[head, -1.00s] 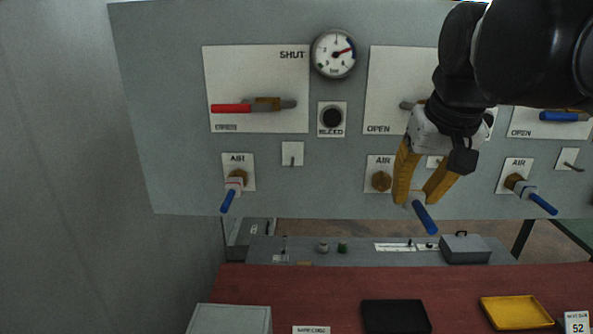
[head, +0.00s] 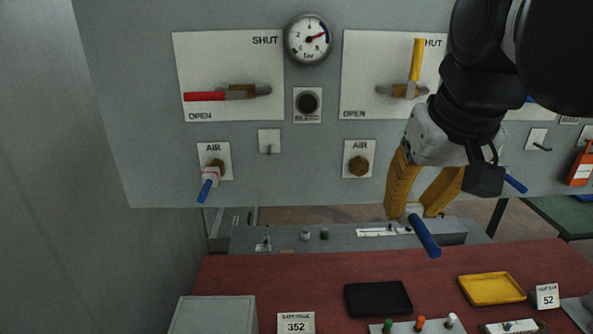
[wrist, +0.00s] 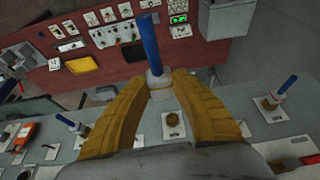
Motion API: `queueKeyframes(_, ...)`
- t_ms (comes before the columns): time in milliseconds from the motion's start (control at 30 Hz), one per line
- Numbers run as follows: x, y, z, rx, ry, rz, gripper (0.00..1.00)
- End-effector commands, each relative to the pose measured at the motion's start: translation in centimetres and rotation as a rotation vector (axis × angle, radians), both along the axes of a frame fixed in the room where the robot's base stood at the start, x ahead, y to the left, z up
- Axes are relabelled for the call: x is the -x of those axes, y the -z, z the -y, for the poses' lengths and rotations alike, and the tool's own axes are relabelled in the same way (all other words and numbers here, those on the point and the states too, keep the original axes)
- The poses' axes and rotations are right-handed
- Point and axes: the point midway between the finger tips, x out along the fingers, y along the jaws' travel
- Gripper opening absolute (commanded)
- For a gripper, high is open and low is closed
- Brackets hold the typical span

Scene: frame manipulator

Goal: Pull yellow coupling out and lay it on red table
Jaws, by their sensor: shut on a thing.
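My gripper (head: 415,212) is shut on a pale-collared coupling with a blue hose stub (head: 425,236). The hose points down in the head view and up toward the table side in the wrist view (wrist: 150,42). The coupling is apart from the panel. The brass port (head: 359,166) under the middle AIR label is bare, below a panel with an upright yellow lever (head: 417,60). The red table (head: 290,272) lies below and beyond the gripper; the coupling is above it.
A black tray (head: 378,299), a yellow tray (head: 491,289), a grey box (head: 212,315) and a 352 sign (head: 296,323) are on the table. Small coloured pegs stand at the near edge. Another blue-hosed coupling (head: 208,184) sits in the left AIR port. Bare red surface lies around the trays.

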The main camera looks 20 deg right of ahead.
Motion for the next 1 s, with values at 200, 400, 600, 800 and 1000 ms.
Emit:
queueKeyframes(200, 1.0, -0.1, -0.3, 0.0, 0.0, 0.0, 0.0)
queueKeyframes(400, 1.7, 0.0, -0.5, 0.0, 0.0, 0.0, 0.0)
queueKeyframes(600, 1.9, 0.0, -0.6, 0.0, 0.0, 0.0, 0.0)
queueKeyframes(800, 1.9, 0.0, -0.6, 0.0, 0.0, 0.0, 0.0)
queueKeyframes(1000, -0.3, 3.3, -0.3, 0.0, -0.013, 0.0, 0.0)
